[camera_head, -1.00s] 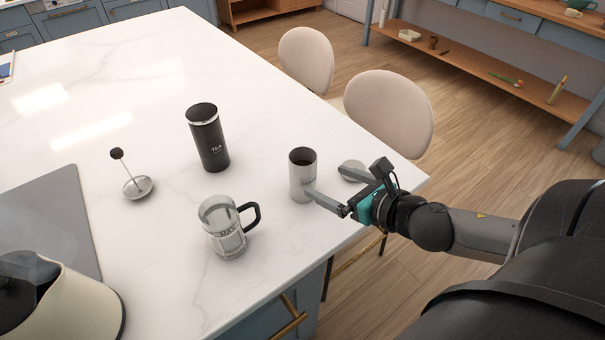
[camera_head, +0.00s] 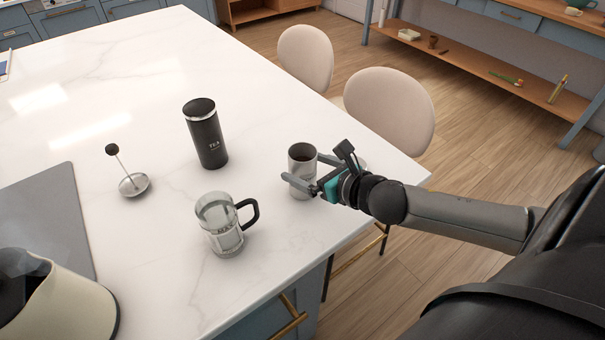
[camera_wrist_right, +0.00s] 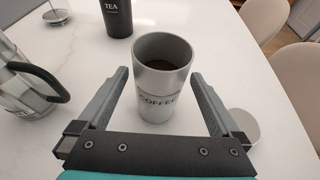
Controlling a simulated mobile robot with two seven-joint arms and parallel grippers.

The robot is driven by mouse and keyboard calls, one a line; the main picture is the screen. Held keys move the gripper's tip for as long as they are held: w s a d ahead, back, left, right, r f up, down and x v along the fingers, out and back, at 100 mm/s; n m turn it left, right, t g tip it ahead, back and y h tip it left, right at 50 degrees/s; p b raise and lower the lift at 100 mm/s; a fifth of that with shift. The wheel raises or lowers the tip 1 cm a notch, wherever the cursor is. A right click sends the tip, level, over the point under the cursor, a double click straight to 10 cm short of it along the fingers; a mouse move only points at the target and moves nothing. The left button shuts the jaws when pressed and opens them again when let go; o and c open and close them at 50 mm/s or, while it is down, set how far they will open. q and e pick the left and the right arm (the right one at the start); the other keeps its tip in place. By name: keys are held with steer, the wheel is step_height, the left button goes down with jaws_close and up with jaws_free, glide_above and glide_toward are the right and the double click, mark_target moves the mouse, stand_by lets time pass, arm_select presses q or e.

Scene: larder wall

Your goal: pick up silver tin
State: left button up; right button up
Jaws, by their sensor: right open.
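The silver tin (camera_head: 302,155) stands upright and open-topped near the right edge of the white counter. In the right wrist view the tin (camera_wrist_right: 161,82) carries the word COFFEE, and its inside looks dark. My right gripper (camera_head: 300,176) is open, with one finger on each side of the tin. In the right wrist view the fingers of the right gripper (camera_wrist_right: 160,98) flank the tin, with a small gap showing on each side. My left gripper is not in view.
A glass press jug (camera_head: 224,228) stands left of the tin, and a black TEA canister (camera_head: 206,135) behind it. A round lid (camera_wrist_right: 244,126) lies right of the tin. A plunger (camera_head: 134,184) and a kettle (camera_head: 70,305) are further left. Chairs (camera_head: 390,110) stand beyond the counter edge.

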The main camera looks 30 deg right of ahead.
steer(key=shift+f+b+x, duration=0.2)
steer(key=shift+b+x, duration=0.25)
steer(key=shift+x, duration=2.15)
steer(key=shift+s, duration=0.1)
steer(key=shift+c, duration=0.4)
steer(key=c, duration=1.4)
